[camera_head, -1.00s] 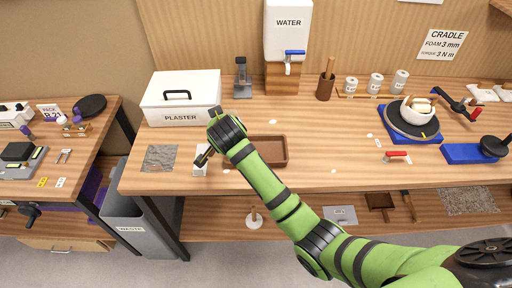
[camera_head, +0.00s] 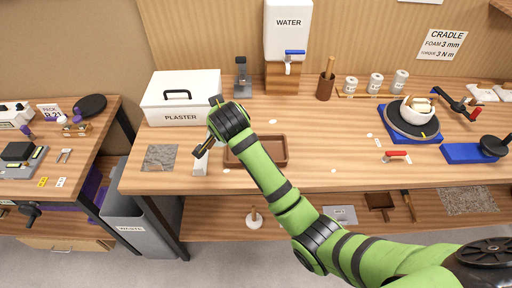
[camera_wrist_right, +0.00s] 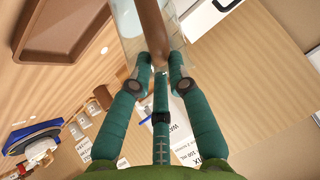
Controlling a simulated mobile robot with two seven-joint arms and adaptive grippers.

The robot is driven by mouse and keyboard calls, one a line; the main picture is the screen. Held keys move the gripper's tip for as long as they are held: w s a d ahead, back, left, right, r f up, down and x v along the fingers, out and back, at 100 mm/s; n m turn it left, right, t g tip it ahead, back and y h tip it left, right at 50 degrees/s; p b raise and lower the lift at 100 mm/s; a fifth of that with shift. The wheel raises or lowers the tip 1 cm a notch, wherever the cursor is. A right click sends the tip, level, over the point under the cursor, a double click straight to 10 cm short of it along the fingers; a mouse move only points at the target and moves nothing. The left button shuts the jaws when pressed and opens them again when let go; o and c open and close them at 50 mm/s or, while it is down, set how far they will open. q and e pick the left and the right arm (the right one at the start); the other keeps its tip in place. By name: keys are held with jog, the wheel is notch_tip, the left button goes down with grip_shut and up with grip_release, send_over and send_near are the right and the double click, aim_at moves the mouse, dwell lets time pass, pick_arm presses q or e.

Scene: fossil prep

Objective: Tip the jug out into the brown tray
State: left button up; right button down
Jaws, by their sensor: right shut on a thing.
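My right gripper (camera_head: 204,148) is shut on the jug (camera_head: 201,166), a pale, partly see-through vessel, just left of the brown tray. The brown tray (camera_head: 284,152) lies on the bench, partly hidden by my right arm. In the right wrist view, the fingers (camera_wrist_right: 158,68) close around a brown upright part, seemingly the handle, with the clear jug wall (camera_wrist_right: 130,28) behind it. The brown tray (camera_wrist_right: 40,58) shows at upper left there, apart from the fingers. The jug's contents and exact tilt I cannot tell. My left gripper is not in view.
The white plaster box (camera_head: 180,98) stands behind the jug, and a grey mat (camera_head: 160,157) lies to its left. The water tank (camera_head: 288,30) is at the back. Bench right of the tray is mostly clear.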

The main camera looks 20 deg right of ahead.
notch_tip(320, 180, up, 6)
jog(key=shift+a, duration=0.2)
dwell(1.1)
jog(key=shift+w+r, duration=0.1)
notch_tip(320, 180, down, 6)
jog(key=y+b, duration=0.1)
jog(key=b, duration=0.2)
jog(key=shift+d+m, duration=0.25)
jog(key=shift+m, duration=0.05)
dwell(0.9)
dwell(0.4)
jog(key=shift+d+f+m+t+y+b, duration=0.2)
jog(key=shift+f+y+b, duration=0.25)
jog(key=shift+f, duration=0.45)
jog(key=shift+d+f+m+t+y+b, duration=0.1)
jog(key=shift+f+m+t+y+b, duration=0.15)
jog(key=shift+f+b, duration=0.5)
jog(key=shift+f, duration=0.15)
